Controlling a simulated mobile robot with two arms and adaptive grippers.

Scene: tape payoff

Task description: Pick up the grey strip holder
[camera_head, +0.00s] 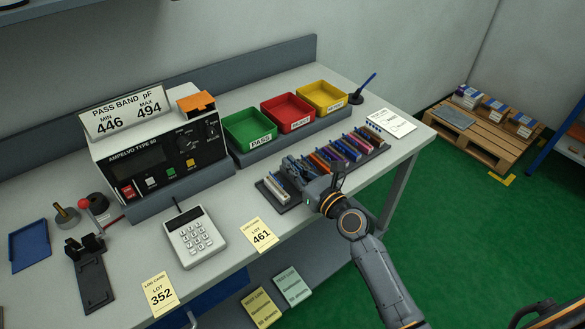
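A dark rack (293,206) near the front edge of the bench holds a row of coloured strip holders (345,147). At its left end stands a pale grey holder (277,189), apart from the coloured ones; it looks like the grey strip holder. My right gripper (293,170) reaches over the rack from the lower right, its dark fingers just right of and behind the pale holder. It covers part of the rack. I cannot tell whether its fingers are apart or touch anything.
Green (249,131), red (287,113) and yellow (321,97) bins stand behind the rack. A meter (160,150) stands at left, with a keypad device (194,238) in front. A pen stand (357,98) and white card (391,123) lie at right.

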